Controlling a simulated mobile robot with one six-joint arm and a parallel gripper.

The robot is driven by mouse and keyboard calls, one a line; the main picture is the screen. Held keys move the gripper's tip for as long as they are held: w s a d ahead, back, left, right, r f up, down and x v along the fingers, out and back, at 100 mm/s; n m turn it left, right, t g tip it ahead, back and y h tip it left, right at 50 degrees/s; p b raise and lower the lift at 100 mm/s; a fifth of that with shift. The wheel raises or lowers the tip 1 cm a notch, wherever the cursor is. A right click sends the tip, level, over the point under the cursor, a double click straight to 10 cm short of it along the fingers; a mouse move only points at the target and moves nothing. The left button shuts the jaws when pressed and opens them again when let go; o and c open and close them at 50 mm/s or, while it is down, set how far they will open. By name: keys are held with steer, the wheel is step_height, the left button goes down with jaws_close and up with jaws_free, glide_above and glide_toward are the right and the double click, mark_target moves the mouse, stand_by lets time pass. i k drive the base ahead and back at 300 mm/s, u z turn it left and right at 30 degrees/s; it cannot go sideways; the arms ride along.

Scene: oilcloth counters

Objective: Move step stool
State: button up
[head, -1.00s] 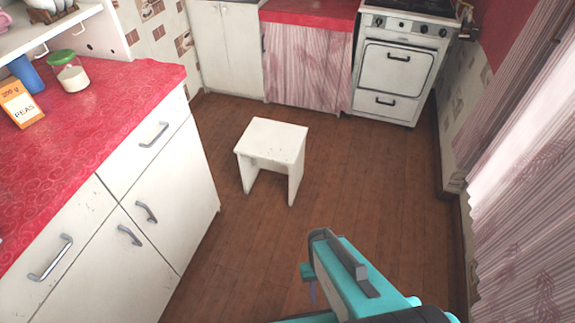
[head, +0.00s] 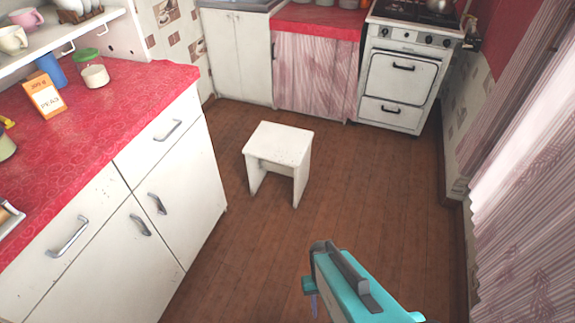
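The white step stool (head: 280,145) stands upright on the brown wooden floor, near the middle of the head view. Its flat top and two side panels show. My gripper (head: 338,262) is in the lower right of the view, nearer to me than the stool and apart from it. The gripper is seen from above and behind, and I cannot tell whether its fingers are apart. Nothing shows held in it.
A white cabinet (head: 180,190) with a red oilcloth counter (head: 110,125) stands at left. A white stove (head: 402,75) and more cabinets line the back. A striped curtain (head: 520,200) hangs at right. Open floor (head: 375,190) lies right of the stool.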

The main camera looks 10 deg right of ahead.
mark_target(273, 147)
steer(key=u, duration=0.1)
steer(key=i, duration=0.95)
steer(key=z, duration=0.05)
